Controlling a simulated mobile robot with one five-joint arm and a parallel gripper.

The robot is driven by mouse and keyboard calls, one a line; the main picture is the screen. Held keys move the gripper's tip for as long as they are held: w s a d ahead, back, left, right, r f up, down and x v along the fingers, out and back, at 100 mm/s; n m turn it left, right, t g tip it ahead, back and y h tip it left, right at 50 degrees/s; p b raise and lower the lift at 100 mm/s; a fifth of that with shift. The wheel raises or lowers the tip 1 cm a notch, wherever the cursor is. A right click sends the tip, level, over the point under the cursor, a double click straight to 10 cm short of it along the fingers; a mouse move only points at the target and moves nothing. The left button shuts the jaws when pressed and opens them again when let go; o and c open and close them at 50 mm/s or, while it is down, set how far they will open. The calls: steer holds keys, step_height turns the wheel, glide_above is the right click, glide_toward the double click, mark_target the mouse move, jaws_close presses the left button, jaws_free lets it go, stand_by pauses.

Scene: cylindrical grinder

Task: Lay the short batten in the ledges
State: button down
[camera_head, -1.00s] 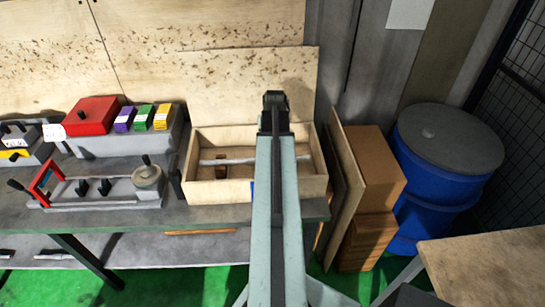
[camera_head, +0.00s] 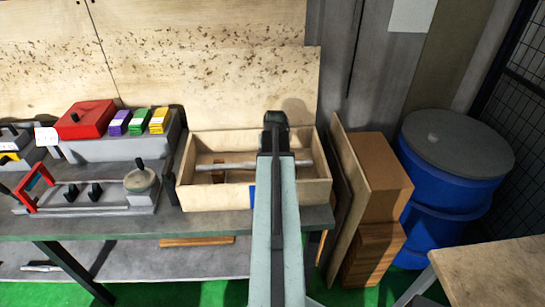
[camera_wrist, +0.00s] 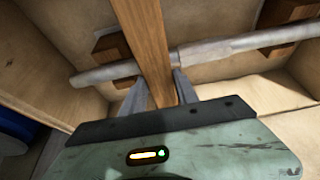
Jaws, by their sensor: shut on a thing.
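My gripper (camera_wrist: 160,92) is shut on a brown wooden batten (camera_wrist: 148,38) in the wrist view. The batten runs away from the fingers and leaves the top of the picture. It crosses above or against a grey stepped shaft (camera_wrist: 225,48); I cannot tell whether they touch. Dark wooden blocks, which may be the ledges, show on the left (camera_wrist: 110,47) and right (camera_wrist: 277,14), beside the shaft. In the head view my gripper (camera_head: 275,118) is over the open wooden box (camera_head: 225,197); my arm hides the fingers and batten.
Left of the box stand a grey fixture (camera_head: 110,195) and a red box (camera_head: 86,120) on the bench. A wooden strip (camera_head: 197,241) lies on the lower shelf. A leaning board (camera_head: 347,205), cartons (camera_head: 385,180) and a blue drum (camera_head: 445,200) stand right.

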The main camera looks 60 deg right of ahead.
steer(key=c, duration=0.9)
jaws_free()
steer(key=shift+f, duration=0.1)
steer(key=shift+r+p, duration=0.4)
steer(key=shift+p, duration=0.05)
steer(key=p+v, duration=1)
steer(key=v, duration=0.1)
steer(key=shift+s+a+r+p, duration=0.1)
steer(key=shift+a+r+p, duration=0.05)
steer(key=shift+r+p, duration=0.25)
steer(key=shift+f, duration=0.1)
